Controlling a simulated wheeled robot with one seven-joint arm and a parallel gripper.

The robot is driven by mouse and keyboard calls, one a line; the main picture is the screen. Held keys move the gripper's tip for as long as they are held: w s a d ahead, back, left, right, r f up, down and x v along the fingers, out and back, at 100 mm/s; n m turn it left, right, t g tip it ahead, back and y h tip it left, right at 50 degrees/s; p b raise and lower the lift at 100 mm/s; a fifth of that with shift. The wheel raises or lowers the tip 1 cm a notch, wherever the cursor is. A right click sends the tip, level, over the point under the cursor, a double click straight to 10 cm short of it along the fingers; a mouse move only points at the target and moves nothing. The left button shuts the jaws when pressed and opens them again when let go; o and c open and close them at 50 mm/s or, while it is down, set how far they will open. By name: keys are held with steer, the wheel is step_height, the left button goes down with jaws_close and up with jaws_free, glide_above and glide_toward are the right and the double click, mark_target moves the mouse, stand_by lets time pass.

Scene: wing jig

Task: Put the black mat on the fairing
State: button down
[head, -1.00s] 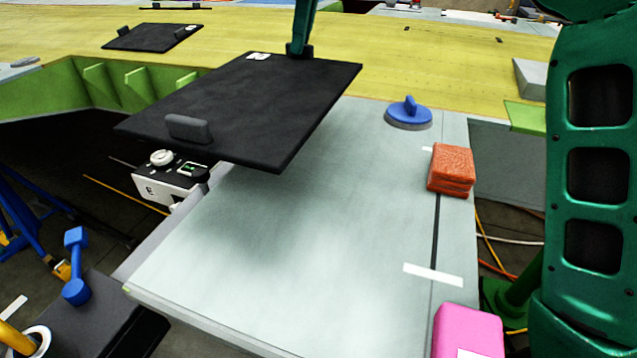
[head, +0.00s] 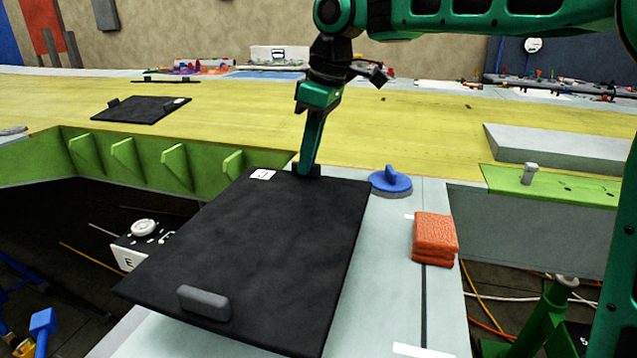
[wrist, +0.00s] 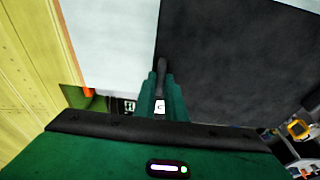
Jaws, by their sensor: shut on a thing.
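The black mat (head: 265,245) is a flat dark board with a raised grey grip (head: 204,303) at its near edge and a white label at its far edge. My gripper (head: 306,168) is shut on the mat's far-edge grip. The mat hangs roughly level above the pale grey panel (head: 395,290), which may be the fairing, and hides much of it. Its left part reaches past the panel's left edge. In the wrist view the mat (wrist: 235,60) fills the upper right, and my fingers (wrist: 162,80) close on its dark grip.
A blue suction cup (head: 390,182) and stacked orange pads (head: 435,238) stand on the panel, right of the mat. A white box with a dial (head: 140,240) is at left. A second black mat (head: 140,109) lies on the yellow surface (head: 420,125) behind.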

mark_target(314, 179)
steer(key=shift+s+d+f, duration=0.4)
steer(key=shift+s, duration=0.15)
steer(key=shift+s+f, duration=0.1)
steer(key=shift+f, duration=0.15)
steer(key=shift+d+x, duration=0.2)
steer(key=shift+x, duration=0.7)
steer(key=shift+d+x, duration=0.15)
steer(key=shift+x, duration=0.75)
steer(key=c, duration=1.8)
jaws_free()
steer(key=shift+f, duration=0.1)
